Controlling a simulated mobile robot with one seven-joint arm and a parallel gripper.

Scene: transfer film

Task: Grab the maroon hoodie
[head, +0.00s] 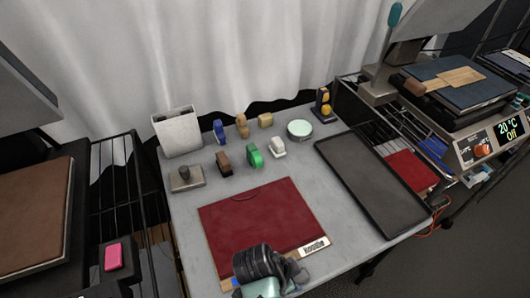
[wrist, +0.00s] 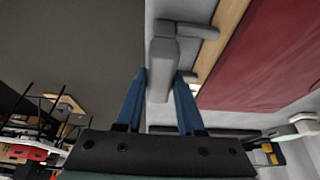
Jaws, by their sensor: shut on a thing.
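The maroon hoodie (head: 262,212) lies flat as a folded rectangle on a thin wooden board (head: 224,284) on the grey table. A label (head: 314,246) that seems to read "Hoodie" is at the board's front right corner. In the wrist view the maroon cloth (wrist: 275,55) is at the right, beside the board's wooden edge (wrist: 232,22). My gripper (wrist: 160,76) has its two blue fingers on either side of a grey handle (wrist: 163,52) at that edge, shut on it. In the head view my dark wrist hides the handle and the board's front edge.
Behind the hoodie stand several small coloured stamps or tools, a white bin (head: 178,132) and a round tin (head: 300,128). A dark empty tray (head: 372,182) lies to the right. Heat presses stand at both sides (head: 462,85). A pink item (head: 112,256) is at the left.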

